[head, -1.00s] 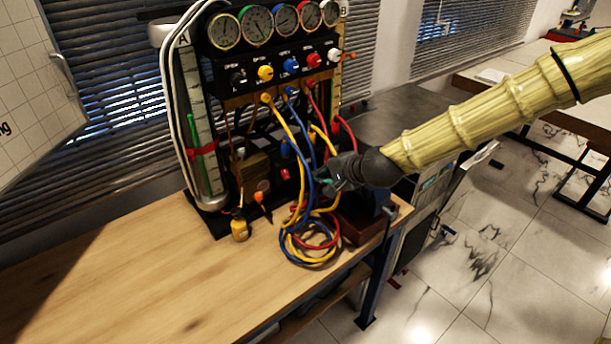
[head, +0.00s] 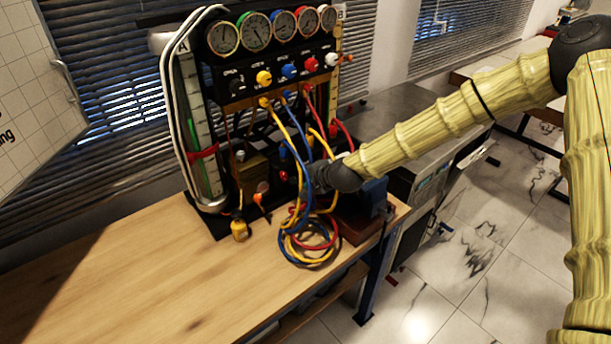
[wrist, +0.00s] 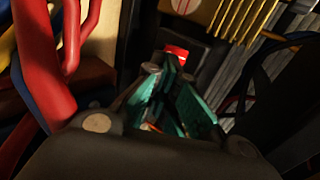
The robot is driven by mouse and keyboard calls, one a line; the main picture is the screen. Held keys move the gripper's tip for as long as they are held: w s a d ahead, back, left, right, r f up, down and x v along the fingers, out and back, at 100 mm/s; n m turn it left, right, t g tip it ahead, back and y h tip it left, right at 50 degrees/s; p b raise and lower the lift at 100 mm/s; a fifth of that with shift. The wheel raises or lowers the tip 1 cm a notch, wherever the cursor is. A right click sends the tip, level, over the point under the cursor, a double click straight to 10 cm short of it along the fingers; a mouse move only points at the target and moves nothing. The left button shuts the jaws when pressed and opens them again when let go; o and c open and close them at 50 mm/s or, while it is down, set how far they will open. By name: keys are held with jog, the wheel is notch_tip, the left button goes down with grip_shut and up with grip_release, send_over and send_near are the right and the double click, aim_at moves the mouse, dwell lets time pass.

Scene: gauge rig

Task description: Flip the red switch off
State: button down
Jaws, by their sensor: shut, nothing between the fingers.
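The red switch (wrist: 176,52) shows in the wrist view as a small bright red piece on a dark panel, just past my fingertips. In the head view a small red piece (head: 284,175) sits low on the gauge rig, left of the hoses, and appears to be the same switch. My gripper (wrist: 171,68) has teal fingers that converge toward the switch, with nothing held between them. I cannot tell whether the tips touch it. In the head view my gripper (head: 312,178) is at the rig, its fingers mostly hidden by the hoses.
Blue, yellow and red hoses (head: 303,245) hang in front of the rig and coil on the wooden table (head: 130,270). Red hoses (wrist: 45,60) pass close on the left in the wrist view. Gauges (head: 255,30) and coloured knobs line the top. The table's left side is clear.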

jog(key=shift+p+x, duration=0.45)
jog(key=shift+x, duration=1.2)
jog(key=shift+f, duration=0.1)
jog(key=b, duration=0.3)
jog(key=shift+w+a+f+t, duration=0.15)
jog(key=shift+t, duration=0.15)
jog(key=shift+r, duration=0.2)
jog(key=shift+r+p, duration=0.35)
jog(key=shift+r, duration=0.2)
jog(key=s+d+r+b, duration=0.2)
jog(key=s+d+r, duration=0.1)
jog(key=s+d, duration=0.5)
jog(key=s, duration=0.3)
jog(key=shift+b, duration=0.4)
jog(key=shift+s, duration=0.1)
